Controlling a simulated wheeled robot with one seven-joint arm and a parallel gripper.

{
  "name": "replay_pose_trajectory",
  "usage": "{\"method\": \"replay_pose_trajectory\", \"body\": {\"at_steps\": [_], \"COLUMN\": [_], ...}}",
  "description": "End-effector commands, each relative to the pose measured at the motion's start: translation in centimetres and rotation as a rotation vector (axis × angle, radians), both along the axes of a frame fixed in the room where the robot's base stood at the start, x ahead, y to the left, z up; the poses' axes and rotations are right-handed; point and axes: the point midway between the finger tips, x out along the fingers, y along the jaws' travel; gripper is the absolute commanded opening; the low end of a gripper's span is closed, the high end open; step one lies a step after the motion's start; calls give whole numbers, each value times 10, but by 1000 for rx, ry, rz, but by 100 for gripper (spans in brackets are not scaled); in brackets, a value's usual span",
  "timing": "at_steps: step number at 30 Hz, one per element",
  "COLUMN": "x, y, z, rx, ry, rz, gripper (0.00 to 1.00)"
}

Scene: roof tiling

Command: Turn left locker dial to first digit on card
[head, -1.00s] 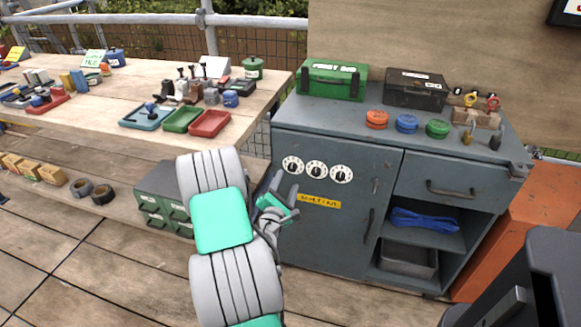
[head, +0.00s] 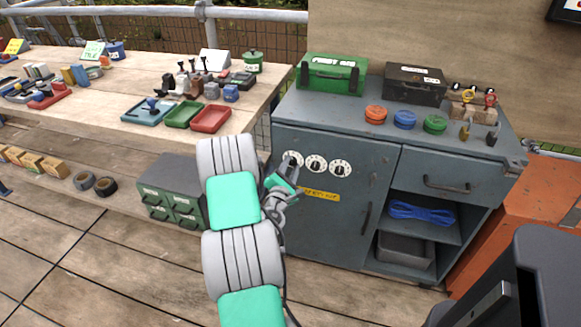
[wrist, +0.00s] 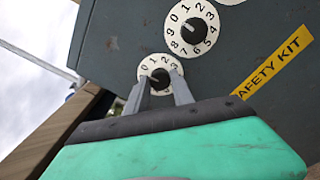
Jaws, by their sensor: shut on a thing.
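The grey locker (head: 335,225) has three white dials in a row on its door. The left dial (head: 292,157) also shows in the wrist view (wrist: 145,65), with digits 0 to 3 readable along its upper rim. My gripper (wrist: 160,84) is shut on the left dial's dark knob, one finger on each side; the fingers hide the lower part of the dial. The middle dial (head: 316,164) and right dial (head: 340,170) stand free. I cannot make out which card carries the digits.
A yellow safety kit label (head: 320,194) is below the dials. A green box (head: 332,76), a black box (head: 415,84) and coloured round lids stand on the locker top. The wooden workbench (head: 75,110) is left, with green drawers (head: 168,190) under it.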

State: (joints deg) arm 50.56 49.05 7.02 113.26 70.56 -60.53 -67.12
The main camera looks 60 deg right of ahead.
Motion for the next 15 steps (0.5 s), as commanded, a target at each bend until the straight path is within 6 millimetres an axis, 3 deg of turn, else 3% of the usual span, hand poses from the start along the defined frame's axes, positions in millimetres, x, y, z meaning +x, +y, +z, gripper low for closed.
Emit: {"method": "replay_pose_trajectory", "body": {"at_steps": [8,15], "x": [0,-1], "y": [0,0], "z": [0,0], "rx": [1,1], "ry": [0,-1], "rz": [-1,-1], "gripper": [0,0]}}
